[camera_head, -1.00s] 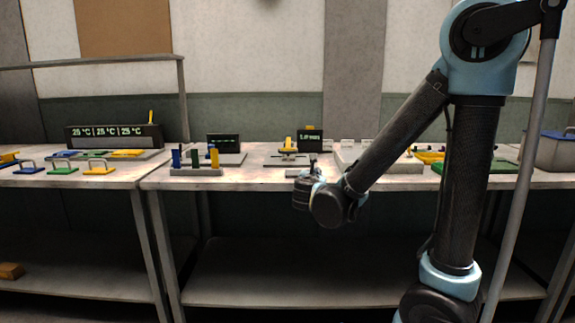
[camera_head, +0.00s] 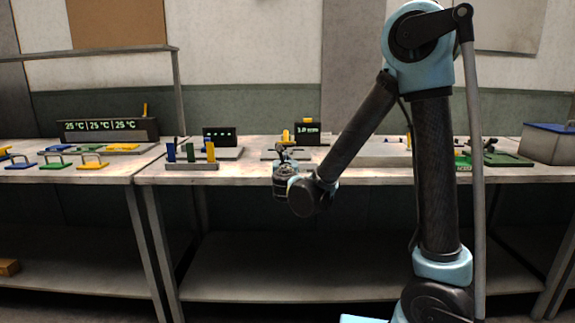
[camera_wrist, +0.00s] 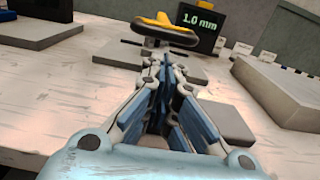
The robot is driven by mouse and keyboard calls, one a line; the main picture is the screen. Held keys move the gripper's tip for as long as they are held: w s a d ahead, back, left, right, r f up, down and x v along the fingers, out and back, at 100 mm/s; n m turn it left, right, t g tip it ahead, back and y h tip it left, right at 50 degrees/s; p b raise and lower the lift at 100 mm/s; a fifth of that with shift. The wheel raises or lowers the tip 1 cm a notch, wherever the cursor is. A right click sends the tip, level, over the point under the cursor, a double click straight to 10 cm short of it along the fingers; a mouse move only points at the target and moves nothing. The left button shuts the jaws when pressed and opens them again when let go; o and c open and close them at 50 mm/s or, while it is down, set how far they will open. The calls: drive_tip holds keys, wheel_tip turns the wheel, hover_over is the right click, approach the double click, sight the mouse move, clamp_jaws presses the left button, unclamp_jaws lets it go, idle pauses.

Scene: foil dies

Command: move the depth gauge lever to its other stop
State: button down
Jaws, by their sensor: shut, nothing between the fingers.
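The depth gauge's display (camera_wrist: 197,24) reads 1.0 mm in the wrist view; it is the dark box (camera_head: 307,132) in the head view. In front of it is a yellow lever (camera_wrist: 156,21) on a dark rounded disc (camera_wrist: 165,36), above a grey base plate (camera_wrist: 130,56). The yellow part (camera_head: 286,135) also shows in the head view. My gripper (camera_wrist: 165,66) is shut and empty, its fingertips just on the near side of the disc. I cannot tell whether they touch it. The fingers hide part of the base plate.
A flat grey block (camera_wrist: 225,122) lies right of my fingers. A larger grey slab (camera_wrist: 275,92) is farther right. Another grey plate (camera_wrist: 38,33) is at left. In the head view, a stand with blue, green and yellow blocks (camera_head: 192,165) is left of my gripper.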

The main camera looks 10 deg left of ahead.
drive_tip(key=shift+x, duration=0.95)
drive_tip(key=shift+r, duration=0.1)
